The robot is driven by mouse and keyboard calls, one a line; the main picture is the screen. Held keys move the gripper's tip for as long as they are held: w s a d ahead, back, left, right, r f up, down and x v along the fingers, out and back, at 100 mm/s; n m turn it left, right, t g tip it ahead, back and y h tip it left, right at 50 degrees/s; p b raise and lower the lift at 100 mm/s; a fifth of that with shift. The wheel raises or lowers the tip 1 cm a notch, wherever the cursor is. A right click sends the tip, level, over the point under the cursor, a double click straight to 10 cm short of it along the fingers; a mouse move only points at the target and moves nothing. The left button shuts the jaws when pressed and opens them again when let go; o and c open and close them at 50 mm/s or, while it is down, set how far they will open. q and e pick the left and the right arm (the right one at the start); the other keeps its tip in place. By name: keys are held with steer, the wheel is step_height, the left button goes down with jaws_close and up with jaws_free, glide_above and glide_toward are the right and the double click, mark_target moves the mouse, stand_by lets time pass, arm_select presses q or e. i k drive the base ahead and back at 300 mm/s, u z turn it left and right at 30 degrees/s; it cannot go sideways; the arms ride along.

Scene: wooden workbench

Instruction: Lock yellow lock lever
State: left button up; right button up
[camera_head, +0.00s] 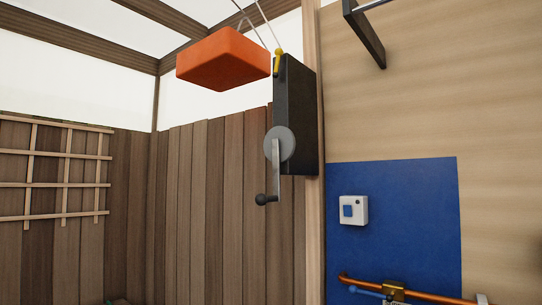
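A small yellow lock lever (278,60) sits at the top left edge of a tall black panel (300,115), which is fixed to a wooden post. It looks roughly upright. Below it on the same panel is a grey round disc (279,145) with a crank whose dark knob (262,200) hangs downward. Neither of my grippers shows in this view.
An orange block (222,60) hangs from cables left of the panel. A blue board (400,220) on the right wall carries a white switch box (354,210) and a copper pipe (425,294) with a brass fitting. A dark bracket (365,35) juts out at top right.

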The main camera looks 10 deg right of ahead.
mark_target(279, 52)
steer(key=z, duration=0.05)
steer(key=k, duration=0.65)
steer(key=u, duration=0.3)
steer(key=i, duration=0.45)
steer(key=u, duration=0.5)
steer(key=i, duration=1.25)
steer(key=z, duration=0.25)
